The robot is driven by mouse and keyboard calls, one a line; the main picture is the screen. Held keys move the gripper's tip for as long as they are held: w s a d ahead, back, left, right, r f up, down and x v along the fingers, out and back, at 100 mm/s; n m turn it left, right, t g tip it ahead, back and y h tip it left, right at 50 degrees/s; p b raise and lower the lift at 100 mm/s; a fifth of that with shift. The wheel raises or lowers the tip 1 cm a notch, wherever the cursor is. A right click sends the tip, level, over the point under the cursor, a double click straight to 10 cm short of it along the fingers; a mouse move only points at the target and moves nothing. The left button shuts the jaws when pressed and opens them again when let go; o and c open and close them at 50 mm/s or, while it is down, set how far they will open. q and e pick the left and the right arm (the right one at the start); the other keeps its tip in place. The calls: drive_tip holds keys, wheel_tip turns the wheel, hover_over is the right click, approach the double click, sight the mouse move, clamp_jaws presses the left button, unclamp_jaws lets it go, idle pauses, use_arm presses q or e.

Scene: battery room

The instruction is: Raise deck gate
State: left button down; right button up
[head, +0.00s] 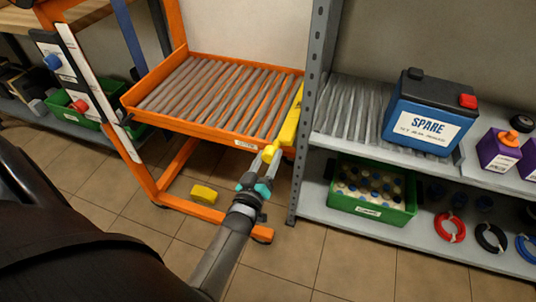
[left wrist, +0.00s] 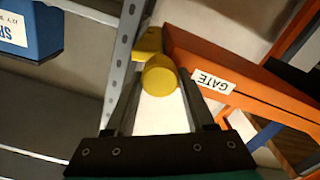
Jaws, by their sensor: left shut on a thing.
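The deck gate (head: 291,118) is a yellow bar at the right end of the orange roller deck (head: 190,127), beside the grey shelf post. It slants upward to the right. Its round yellow knob (head: 269,152) is at the lower, near end. In the left wrist view the knob (left wrist: 160,75) sits between the fingers, next to the deck's orange rail with a "GATE" label (left wrist: 212,82). My left gripper (head: 265,168) is shut on the knob; its fingers also show in the left wrist view (left wrist: 159,90). My right gripper is in neither view.
The grey shelf post (head: 308,115) stands close right of the gate. The shelf holds a blue "SPARE" battery (head: 427,112) above a green crate (head: 371,192). The cart's orange legs and a yellow block (head: 204,193) are below the deck. The tiled floor in front is clear.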

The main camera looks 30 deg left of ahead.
use_arm(q)
drive_tip(key=n+p, duration=0.1)
drive_tip(key=n, duration=0.2)
drive_tip(key=shift+r, duration=0.1)
drive_tip(key=n, duration=0.2)
drive_tip(key=shift+n, duration=0.3)
drive_tip(key=n, duration=0.2)
drive_tip(key=shift+a+n+p, duration=0.1)
drive_tip(key=shift+n+p, duration=0.25)
drive_tip(key=shift+n, duration=0.05)
drive_tip(key=n, duration=0.3)
drive_tip(key=shift+n+b, duration=0.35)
drive_tip(key=shift+n, duration=1.05)
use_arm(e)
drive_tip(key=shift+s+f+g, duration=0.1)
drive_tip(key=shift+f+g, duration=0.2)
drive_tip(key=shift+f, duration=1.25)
use_arm(q)
drive_tip(key=shift+n, duration=0.3)
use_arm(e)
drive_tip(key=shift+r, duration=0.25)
